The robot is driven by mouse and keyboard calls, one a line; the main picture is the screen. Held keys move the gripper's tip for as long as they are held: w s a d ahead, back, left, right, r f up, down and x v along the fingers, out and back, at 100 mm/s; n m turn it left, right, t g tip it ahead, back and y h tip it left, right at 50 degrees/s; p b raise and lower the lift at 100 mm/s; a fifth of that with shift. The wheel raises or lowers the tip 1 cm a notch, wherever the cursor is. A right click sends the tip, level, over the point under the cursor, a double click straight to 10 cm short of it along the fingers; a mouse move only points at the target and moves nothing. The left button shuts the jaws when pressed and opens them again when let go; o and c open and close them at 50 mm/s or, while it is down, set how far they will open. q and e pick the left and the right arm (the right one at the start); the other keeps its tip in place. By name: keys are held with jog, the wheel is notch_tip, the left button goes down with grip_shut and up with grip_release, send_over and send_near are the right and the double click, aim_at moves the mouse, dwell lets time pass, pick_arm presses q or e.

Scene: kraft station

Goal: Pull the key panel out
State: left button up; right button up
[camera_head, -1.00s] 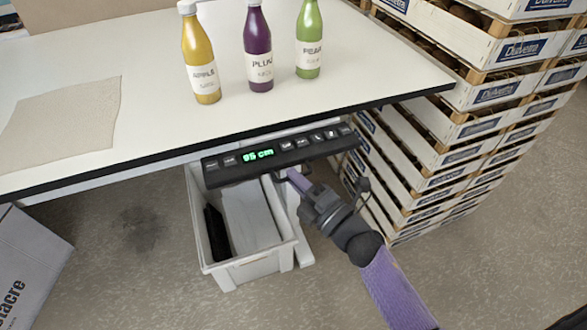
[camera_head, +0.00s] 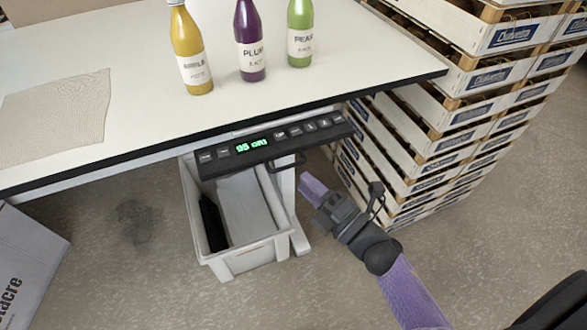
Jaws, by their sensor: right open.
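The key panel (camera_head: 270,144) is a long black bar under the front edge of the white table. It has a green display reading 95 cm and a row of buttons. A dark loop handle (camera_head: 287,163) hangs below its middle. My right gripper (camera_head: 308,186) has purple fingertips and is open and empty. It is below and to the right of the handle, apart from it. My left gripper is not in view.
The white table (camera_head: 130,60) carries yellow, purple and green bottles (camera_head: 250,45) and a beige cloth (camera_head: 58,112). A grey bin (camera_head: 250,254) stands below the panel. Stacked wooden crates (camera_head: 430,150) rise at the right. A box (camera_head: 28,262) lies at lower left.

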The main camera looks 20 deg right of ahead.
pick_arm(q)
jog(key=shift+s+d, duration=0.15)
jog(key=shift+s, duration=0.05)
pick_arm(e)
jog(key=v, duration=0.5)
jog(key=s+d+f+m+g+h, duration=0.1)
jog(key=s+f+m+g+h, duration=0.3)
jog(key=f, duration=0.5)
jog(key=s+d+f+m+g+h, duration=0.1)
jog(key=s+f+m+g, duration=0.1)
jog(key=s+f+m, duration=0.5)
jog(key=s+f+m+g+h, duration=0.2)
jog(key=f+m+g+h, duration=0.15)
jog(key=f, duration=0.65)
jog(key=s+f+m+g, duration=0.3)
jog(key=s+g, duration=0.1)
jog(key=s, duration=0.5)
jog(key=s+f+m+g, duration=0.3)
jog(key=s+f+g, duration=0.1)
jog(key=s, duration=0.6)
jog(key=shift+d+f+m, duration=0.2)
jog(key=shift+f+m, duration=0.15)
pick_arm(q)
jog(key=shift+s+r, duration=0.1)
pick_arm(e)
jog(key=shift+g, duration=0.25)
